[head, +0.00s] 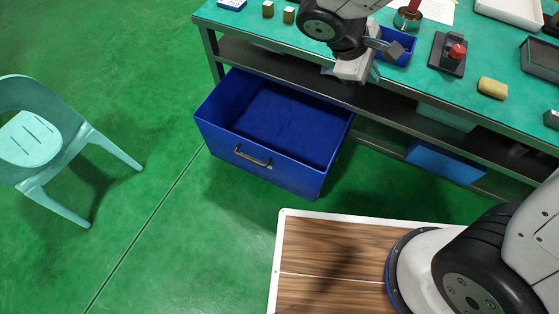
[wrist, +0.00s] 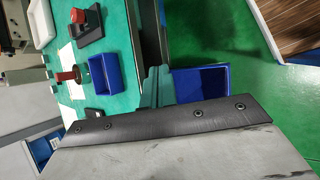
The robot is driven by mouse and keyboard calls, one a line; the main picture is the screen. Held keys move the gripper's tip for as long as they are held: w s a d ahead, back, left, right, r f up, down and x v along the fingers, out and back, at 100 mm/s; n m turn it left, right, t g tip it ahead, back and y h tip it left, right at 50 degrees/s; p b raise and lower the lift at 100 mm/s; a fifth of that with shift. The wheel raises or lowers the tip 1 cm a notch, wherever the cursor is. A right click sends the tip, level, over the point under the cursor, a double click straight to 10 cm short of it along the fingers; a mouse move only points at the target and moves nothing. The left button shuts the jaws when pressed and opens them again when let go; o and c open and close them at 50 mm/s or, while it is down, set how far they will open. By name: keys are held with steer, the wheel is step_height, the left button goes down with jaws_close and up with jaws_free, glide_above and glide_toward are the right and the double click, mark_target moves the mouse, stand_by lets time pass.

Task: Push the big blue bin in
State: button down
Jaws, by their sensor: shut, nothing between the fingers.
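The big blue bin (head: 240,150) stands pulled out from under the green-topped workbench in the head view. Its open top shows an empty inside, and its front wall carries a grey bar handle (head: 253,157). Its back end lies close under the bench edge. My gripper (head: 385,47) is above the bench's front edge, beyond the bin and to its right, apart from it. It is shut and empty. It also shows in the wrist view (wrist: 156,88).
The workbench (head: 480,108) holds a small blue tray (head: 400,57), a red button box (head: 452,55) and a yellow block (head: 492,88). Another blue box (head: 445,162) sits under the bench on the right. A pale green chair (head: 45,140) stands left. Green floor before the bin is clear.

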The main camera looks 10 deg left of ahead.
steer(key=s+a+f+n+t, duration=0.1)
steer(key=a+f+n+t, duration=0.3)
steer(key=a+f+n, duration=0.85)
steer(key=s+a+f+n+t+y, duration=0.1)
steer(key=s+a+f, duration=0.1)
steer(key=a+f, duration=0.35)
steer(key=s+a+f+y, duration=0.1)
steer(key=s+a+f, duration=0.1)
steer(key=f, duration=0.6)
steer(key=n+y, duration=0.2)
steer(key=n, duration=0.3)
glide_toward(283, 159)
steer(key=x, duration=0.5)
steer(key=shift+s+f, duration=0.25)
steer(key=shift+f, duration=0.05)
steer(key=shift+w+d, duration=0.1)
steer(key=shift+w, duration=0.35)
